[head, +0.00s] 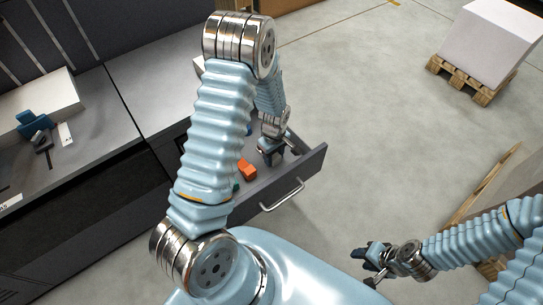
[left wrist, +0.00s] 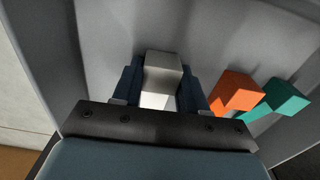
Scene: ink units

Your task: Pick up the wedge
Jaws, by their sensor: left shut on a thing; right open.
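A light grey block (left wrist: 162,68), which looks like the wedge, sits between the two dark blue fingers of my left gripper in the left wrist view. My left gripper (head: 271,153) is shut on it, inside the open grey drawer (head: 313,166). The block itself is hidden in the head view. I cannot tell whether it touches the drawer floor. My right gripper (head: 369,266) is open and empty, out over the floor at the lower right in the head view.
An orange piece (left wrist: 238,92) and a teal piece (left wrist: 285,98) lie in the drawer right of the gripper in the left wrist view. The drawer walls are close around. A counter (head: 75,165) with a blue tool (head: 34,124) stands left. A loaded pallet (head: 470,80) is far right.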

